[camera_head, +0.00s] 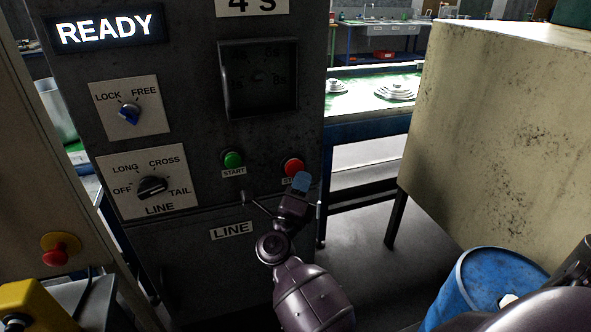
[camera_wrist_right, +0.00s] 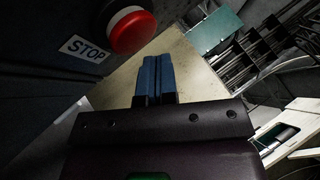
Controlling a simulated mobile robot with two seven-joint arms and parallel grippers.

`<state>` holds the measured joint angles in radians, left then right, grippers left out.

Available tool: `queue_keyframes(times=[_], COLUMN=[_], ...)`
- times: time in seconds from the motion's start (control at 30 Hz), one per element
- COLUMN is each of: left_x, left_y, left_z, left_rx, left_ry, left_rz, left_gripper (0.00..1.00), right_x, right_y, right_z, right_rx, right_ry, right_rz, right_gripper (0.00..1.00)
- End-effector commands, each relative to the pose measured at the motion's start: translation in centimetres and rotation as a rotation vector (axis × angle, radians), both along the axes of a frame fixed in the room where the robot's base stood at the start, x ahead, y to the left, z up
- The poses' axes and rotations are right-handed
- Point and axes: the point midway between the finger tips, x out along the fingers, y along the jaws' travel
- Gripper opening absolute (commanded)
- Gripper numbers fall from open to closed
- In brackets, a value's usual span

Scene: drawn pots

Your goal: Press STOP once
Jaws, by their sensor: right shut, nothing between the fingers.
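The red STOP button (camera_head: 294,167) sits on the dark control cabinet, right of the green START button (camera_head: 233,160). My right gripper (camera_head: 301,181) is shut and empty just below and in front of the red button, partly covering its label. In the right wrist view the red button (camera_wrist_right: 131,31) is at the upper left, with its STOP label (camera_wrist_right: 86,49) beside it. My left gripper is not in view.
The cabinet carries a lit READY display (camera_head: 107,30), a LOCK/FREE switch (camera_head: 130,114) and a LINE selector (camera_head: 152,187). Another red button (camera_head: 56,256) is at the lower left. A beige box (camera_head: 490,130) and a blue barrel (camera_head: 490,285) stand at the right.

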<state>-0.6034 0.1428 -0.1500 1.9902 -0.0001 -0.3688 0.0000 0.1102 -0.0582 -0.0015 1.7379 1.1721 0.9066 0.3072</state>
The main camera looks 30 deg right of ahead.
Motion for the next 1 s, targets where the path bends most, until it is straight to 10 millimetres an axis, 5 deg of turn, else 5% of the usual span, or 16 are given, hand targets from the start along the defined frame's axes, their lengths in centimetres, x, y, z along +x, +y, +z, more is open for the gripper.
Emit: queue_keyframes(times=[0.63,1.0], left_x=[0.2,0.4], left_y=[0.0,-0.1], left_z=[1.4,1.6], left_rx=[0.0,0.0], left_ry=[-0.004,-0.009], left_rz=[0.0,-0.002], left_gripper=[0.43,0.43], right_x=[-4.4,-4.9], right_y=[1.0,1.2], right_z=[0.0,0.0], right_rx=[0.0,0.001], right_ry=[0.001,-0.001], right_rz=[0.0,0.0], right_gripper=[0.0,0.0])
